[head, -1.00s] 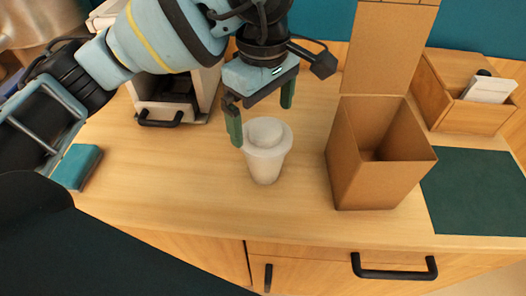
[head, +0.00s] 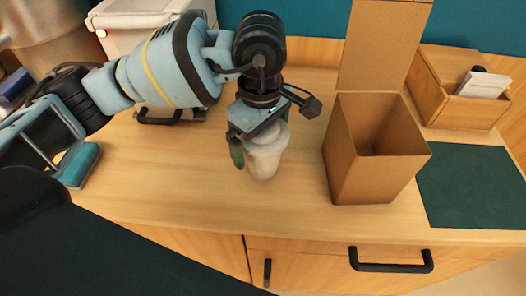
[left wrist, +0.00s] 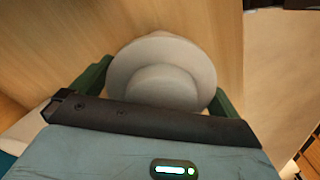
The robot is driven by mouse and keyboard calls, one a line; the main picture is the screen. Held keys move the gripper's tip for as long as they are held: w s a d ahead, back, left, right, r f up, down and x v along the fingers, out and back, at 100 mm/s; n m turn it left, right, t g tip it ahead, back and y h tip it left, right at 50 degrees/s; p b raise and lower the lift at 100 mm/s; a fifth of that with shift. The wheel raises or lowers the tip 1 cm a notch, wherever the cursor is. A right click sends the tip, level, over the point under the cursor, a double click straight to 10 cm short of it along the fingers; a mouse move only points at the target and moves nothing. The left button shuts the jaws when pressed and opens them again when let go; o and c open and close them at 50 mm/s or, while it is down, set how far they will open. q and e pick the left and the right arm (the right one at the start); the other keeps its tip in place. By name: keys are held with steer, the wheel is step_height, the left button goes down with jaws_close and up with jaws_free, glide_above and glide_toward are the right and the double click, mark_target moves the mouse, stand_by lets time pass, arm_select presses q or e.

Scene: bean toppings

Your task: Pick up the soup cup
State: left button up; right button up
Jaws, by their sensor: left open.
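The soup cup (head: 265,160) is white with a lid and stands upright on the wooden counter. My left gripper (head: 258,150) is over it with its jaws open, one green finger showing at the cup's left side; the other finger is hidden in the head view. In the left wrist view the round lid of the soup cup (left wrist: 163,70) lies between the two green fingers of my left gripper (left wrist: 162,85), one on each side. Whether the fingers touch the cup is unclear. My right gripper is not in view.
An open brown cardboard box (head: 372,170) stands to the right of the cup, flap raised. A dark green mat (head: 475,188) and a wooden holder (head: 450,98) with white cards are further right. A teal block (head: 78,166) lies at left. The counter's front is clear.

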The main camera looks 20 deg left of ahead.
arm_select(q)
steer(key=c, duration=0.6)
steer(key=shift+o, duration=0.2)
steer(key=shift+r, duration=0.1)
steer(key=shift+r, duration=0.4)
steer(key=r, duration=0.2)
steer(key=shift+s+r, duration=0.25)
steer(key=shift+r, duration=0.1)
steer(key=s+r+b, duration=0.1)
steer(key=s, duration=1.4)
steer(key=shift+s+a+r, duration=0.15)
steer(key=shift+s+a, duration=0.1)
steer(key=shift+w, duration=0.1)
